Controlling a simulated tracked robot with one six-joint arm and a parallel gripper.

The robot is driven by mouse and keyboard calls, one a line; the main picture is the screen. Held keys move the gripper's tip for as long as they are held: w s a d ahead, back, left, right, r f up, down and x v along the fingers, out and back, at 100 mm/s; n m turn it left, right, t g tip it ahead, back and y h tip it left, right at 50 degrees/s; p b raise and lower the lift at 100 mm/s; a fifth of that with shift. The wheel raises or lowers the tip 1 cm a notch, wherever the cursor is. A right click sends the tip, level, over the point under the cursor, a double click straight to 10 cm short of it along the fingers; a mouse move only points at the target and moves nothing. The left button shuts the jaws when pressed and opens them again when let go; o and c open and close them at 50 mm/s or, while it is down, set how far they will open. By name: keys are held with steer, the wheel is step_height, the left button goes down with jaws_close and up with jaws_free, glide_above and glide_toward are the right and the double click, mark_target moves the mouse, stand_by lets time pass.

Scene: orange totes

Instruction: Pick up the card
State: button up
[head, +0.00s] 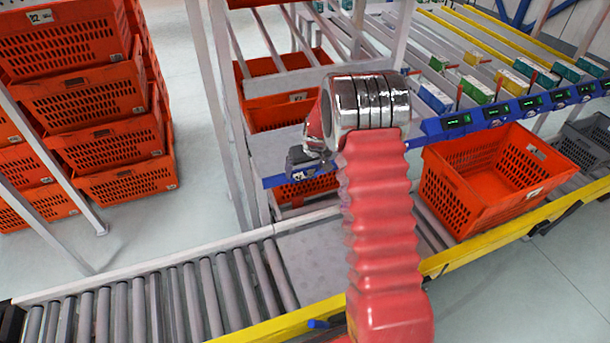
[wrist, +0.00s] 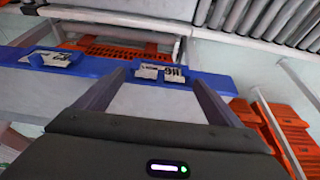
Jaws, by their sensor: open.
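A small white card with black print (wrist: 160,73) is on the blue shelf rail in the wrist view. It appears between the two dark fingers of my gripper (wrist: 157,82), which are spread apart with nothing held. I cannot tell how far the fingertips are from the card. A second printed white card (wrist: 50,58) is on the same rail to the left. In the head view, my gripper (head: 306,158) is a dark shape at the front edge of the grey shelf, and my red arm hides part of that area. A whitish label shows just below it.
The blue rail (wrist: 215,84) edges the shelf. An orange tote (head: 490,180) stands on the conveyor to the right; rollers (head: 165,300) run to the left. Stacked orange totes (head: 85,100) stand at left. A grey upright (head: 225,100) is close left of my gripper.

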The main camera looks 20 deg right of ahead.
steer(key=shift+c, duration=0.4)
steer(key=c, duration=0.8)
